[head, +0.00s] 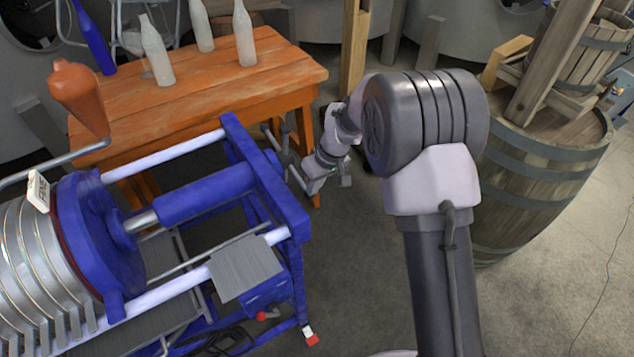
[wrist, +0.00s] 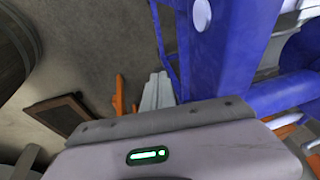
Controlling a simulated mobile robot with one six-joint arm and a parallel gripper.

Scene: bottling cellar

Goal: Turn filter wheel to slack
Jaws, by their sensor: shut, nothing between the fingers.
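The filter (head: 180,200) fills the left of the head view, with ribbed silver plates, a blue pressure plate and a blue screw housing ending at a blue end frame (head: 270,180). Grey bars just beyond that frame look like part of the filter wheel (head: 268,134), mostly hidden by the frame and my arm. My gripper (head: 314,186) is low beside the outer side of the end frame; I cannot tell whether it touches the wheel. In the wrist view the pale fingers (wrist: 158,90) are together and empty, with the blue frame (wrist: 225,50) close on the right.
An orange wooden table (head: 200,80) with several bottles (head: 157,50) stands behind the filter. A large barrel (head: 540,170) stands at the right.

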